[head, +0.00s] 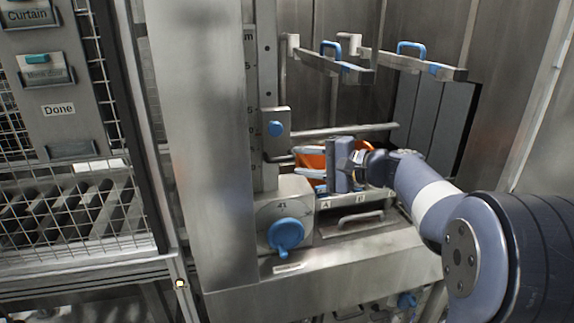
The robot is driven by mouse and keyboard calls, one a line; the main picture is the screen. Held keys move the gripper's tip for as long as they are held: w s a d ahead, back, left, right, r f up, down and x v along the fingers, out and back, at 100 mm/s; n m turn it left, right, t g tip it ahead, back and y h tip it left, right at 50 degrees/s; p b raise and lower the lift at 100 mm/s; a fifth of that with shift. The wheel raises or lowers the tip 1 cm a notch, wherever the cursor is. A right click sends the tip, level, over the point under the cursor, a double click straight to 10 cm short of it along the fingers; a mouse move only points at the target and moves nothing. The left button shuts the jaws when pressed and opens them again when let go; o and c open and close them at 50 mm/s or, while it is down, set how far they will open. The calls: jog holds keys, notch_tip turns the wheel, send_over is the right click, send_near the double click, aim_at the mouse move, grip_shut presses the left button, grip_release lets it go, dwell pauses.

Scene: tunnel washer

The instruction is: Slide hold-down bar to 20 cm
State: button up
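The hold-down bar (340,131) appears to be the grey horizontal bar reaching right from a metal slide block (276,148) with a round blue knob (275,128). The block sits on a vertical rail (267,70) with a marked scale (250,110) beside it; its figures are too small to read. I see no grip on the bar or knob; exact depth is unclear.
An orange container (312,161) is partly hidden behind my gripper. Two arms with blue handles (411,48) project above. A blue rotary knob (286,234) and a drawer-like handle (361,220) are below. A steel column (205,150) and wire cage (70,215) stand left.

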aim_at(280, 158)
jog(key=v, duration=0.3)
jog(key=shift+s+d, duration=0.2)
jog(key=shift+d, duration=0.1)
jog(key=p+x, duration=0.2)
jog(key=x, duration=0.8)
jog(key=shift+w+a+p, duration=0.2)
jog(key=shift+a+p, duration=0.1)
jog(key=shift+a, duration=0.05)
jog(key=shift+w+a+r+p, duration=0.1)
jog(key=shift+r+p, duration=0.15)
jog(key=shift+p, duration=0.1)
jog(key=shift+r+p, duration=0.2)
jog(key=shift+p, duration=0.1)
